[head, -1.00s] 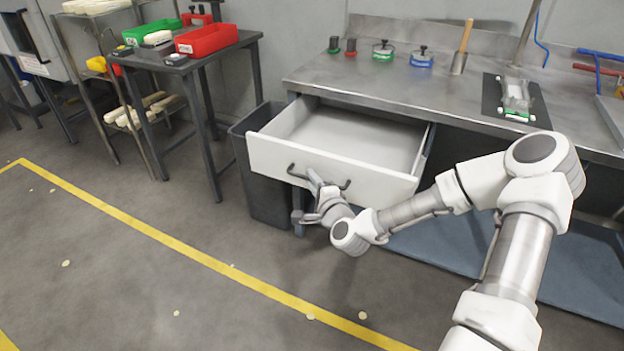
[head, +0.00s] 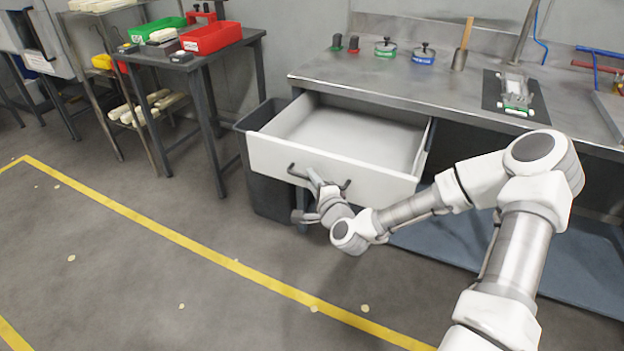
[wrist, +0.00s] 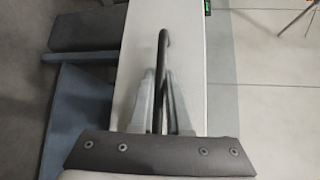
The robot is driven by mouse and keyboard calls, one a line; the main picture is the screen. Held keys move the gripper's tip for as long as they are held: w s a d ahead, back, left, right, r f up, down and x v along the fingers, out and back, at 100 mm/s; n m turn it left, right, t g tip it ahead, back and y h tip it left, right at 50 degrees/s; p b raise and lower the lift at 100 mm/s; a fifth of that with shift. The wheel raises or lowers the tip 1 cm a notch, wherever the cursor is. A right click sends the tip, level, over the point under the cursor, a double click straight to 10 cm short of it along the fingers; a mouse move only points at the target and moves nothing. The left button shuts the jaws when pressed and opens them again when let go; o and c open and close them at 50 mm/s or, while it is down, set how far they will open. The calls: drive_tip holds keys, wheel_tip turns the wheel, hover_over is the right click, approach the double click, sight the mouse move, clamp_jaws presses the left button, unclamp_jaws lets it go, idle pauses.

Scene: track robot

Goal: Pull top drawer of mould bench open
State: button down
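The top drawer (head: 330,167) of the mould bench (head: 400,85) stands pulled well out, and its light inside is empty. Its dark bar handle (head: 296,170) runs across the white front. My gripper (head: 316,184) is at the middle of this handle. In the wrist view the handle (wrist: 162,45) passes between the two grey fingers of my gripper (wrist: 160,85), which are closed in on it from both sides. The drawer front (wrist: 188,45) lies just behind the fingers.
A dark bin (head: 262,190) stands at the drawer's left side. A dark side table (head: 225,50) holds a red tray (head: 211,38) further left. Several tools and lidded pots stand on the bench top. The floor in front is open, with a yellow line (head: 180,238).

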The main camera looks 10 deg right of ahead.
drive_tip(key=c, duration=0.9)
unclamp_jaws()
drive_tip(key=shift+s, duration=0.1)
drive_tip(key=shift+p+v, duration=5.85)
drive_tip(key=shift+v, duration=2.75)
drive_tip(key=shift+r, duration=0.1)
